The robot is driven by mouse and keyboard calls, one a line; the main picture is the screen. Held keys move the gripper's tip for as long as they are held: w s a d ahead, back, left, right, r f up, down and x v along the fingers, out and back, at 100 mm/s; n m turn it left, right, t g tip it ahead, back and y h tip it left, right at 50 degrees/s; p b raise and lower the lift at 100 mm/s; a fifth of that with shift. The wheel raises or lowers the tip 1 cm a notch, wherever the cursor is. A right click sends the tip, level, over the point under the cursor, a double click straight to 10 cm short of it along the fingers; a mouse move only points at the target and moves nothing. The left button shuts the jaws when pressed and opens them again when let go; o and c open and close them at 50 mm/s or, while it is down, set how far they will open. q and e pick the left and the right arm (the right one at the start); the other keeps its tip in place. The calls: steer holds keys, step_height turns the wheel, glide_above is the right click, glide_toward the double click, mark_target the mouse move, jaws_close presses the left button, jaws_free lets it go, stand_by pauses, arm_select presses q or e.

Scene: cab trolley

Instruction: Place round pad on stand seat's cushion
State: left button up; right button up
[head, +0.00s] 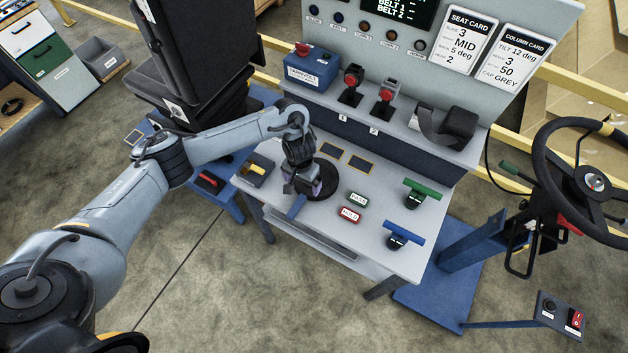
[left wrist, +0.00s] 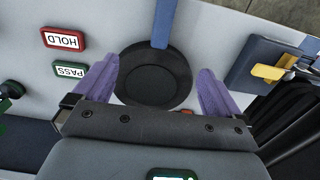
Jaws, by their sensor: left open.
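The round pad (head: 326,181) is a flat black disc lying on the grey table (head: 400,255), with a blue strap (head: 297,207) running out from its edge. It also shows in the left wrist view (left wrist: 153,72). My left gripper (head: 301,188) is over the pad, pointing down. In the left wrist view its purple fingers (left wrist: 156,90) are open, one on each side of the disc, with nothing held. Whether they touch the pad or table is unclear. The stand seat (head: 205,55) is black, at the upper left behind my left arm; its cushion (head: 148,92) is partly hidden.
Green and red PASS and HOLD labels (head: 354,206), green and blue T-handles (head: 421,193) and a yellow-handled switch (head: 257,169) surround the pad. The upright panel (head: 440,60) stands behind with levers and cards. A steering wheel (head: 590,180) is at the right.

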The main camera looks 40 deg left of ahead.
arm_select(q)
steer(key=b, duration=0.2)
glide_above(303, 196)
steer(key=shift+f, duration=2.2)
step_height(303, 196, down, 4)
steer(key=shift+f+b, duration=0.1)
steer(key=shift+b, duration=0.6)
steer(key=c, duration=1.4)
jaws_close()
